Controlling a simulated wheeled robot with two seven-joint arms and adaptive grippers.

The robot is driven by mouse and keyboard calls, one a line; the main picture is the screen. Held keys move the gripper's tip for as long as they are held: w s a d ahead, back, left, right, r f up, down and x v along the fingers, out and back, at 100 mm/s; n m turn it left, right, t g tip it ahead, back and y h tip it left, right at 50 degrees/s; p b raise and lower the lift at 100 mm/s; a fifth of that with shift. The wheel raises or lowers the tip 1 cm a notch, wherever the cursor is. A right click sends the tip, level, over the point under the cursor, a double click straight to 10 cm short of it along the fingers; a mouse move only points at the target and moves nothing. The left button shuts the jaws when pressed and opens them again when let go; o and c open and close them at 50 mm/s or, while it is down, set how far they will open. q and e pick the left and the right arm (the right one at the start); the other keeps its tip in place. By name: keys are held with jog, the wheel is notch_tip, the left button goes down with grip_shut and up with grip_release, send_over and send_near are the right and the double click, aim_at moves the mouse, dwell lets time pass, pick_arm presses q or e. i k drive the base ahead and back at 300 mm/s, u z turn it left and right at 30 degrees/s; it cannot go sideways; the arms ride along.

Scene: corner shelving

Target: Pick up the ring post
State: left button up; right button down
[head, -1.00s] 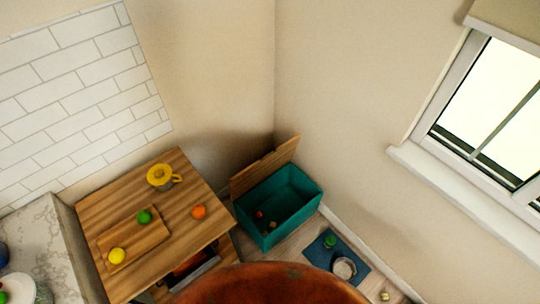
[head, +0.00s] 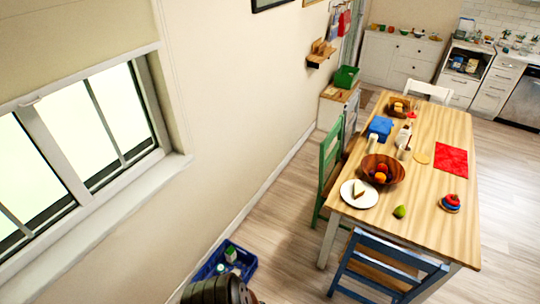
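The ring post (head: 450,203), a small stack of coloured rings with red and blue showing, stands near the right edge of the long wooden dining table (head: 428,226). It is too small to make out each ring. Neither of my grippers is in the head view, so their state is hidden.
The table also holds a fruit bowl (head: 396,168), white plate (head: 352,194), green pear (head: 400,211), red cloth (head: 451,159) and blue box (head: 380,127). A blue chair (head: 384,270) and a green chair (head: 329,163) flank it. A blue crate (head: 242,262) is on the floor. Floor right of the table is clear.

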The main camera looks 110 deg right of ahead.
aim_at(457, 195)
jog(key=z, duration=2)
jog(key=k, duration=0.15)
jog(key=z, duration=4.2)
jog(key=i, duration=4.45)
jog(key=u, duration=0.3)
